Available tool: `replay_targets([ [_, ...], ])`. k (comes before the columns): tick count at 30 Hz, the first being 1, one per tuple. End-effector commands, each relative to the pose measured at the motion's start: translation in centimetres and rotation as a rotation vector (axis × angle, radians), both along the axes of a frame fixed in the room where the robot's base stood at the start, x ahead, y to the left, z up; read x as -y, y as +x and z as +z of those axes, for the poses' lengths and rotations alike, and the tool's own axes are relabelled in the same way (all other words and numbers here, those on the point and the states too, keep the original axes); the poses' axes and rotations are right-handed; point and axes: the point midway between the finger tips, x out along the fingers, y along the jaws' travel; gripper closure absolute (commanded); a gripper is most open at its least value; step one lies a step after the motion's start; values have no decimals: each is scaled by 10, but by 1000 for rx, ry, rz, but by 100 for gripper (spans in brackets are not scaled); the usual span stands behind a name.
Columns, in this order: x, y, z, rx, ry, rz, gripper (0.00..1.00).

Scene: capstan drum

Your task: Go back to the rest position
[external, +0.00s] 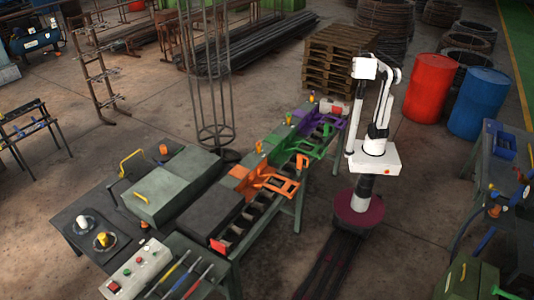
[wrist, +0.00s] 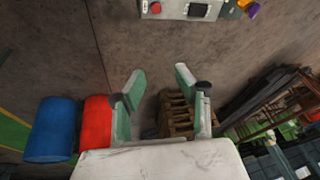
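In the wrist view my gripper (wrist: 159,77) shows two green fingers standing well apart, with nothing between them. It is open and empty. In the external view my white arm is folded upright on its round dark red base, to the right of the workbench with the coloured fixtures (external: 270,182). The gripper is too small to make out clearly there. I see no contact between the arm and the bench.
A red drum (external: 430,88) and a blue drum (external: 478,103) stand right of the arm. Wooden pallets (external: 335,62) are stacked behind it. A grey box with a red button (wrist: 180,9) is at the wrist view's top. Open floor lies between arm and right-hand bench.

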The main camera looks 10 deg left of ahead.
Motion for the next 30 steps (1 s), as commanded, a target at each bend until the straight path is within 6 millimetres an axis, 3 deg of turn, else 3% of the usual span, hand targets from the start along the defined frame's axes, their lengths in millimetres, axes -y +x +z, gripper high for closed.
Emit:
replay_targets([
  [3,25,-34,-8,34,-12,16,69],
  [11,70,-104,-38,108,-47,55,69],
  [21,113,-194,-100,201,-111,102,69],
  [25,124,-221,-125,231,-136,118,69],
  [30,132,-241,-147,255,-158,131,69],
])
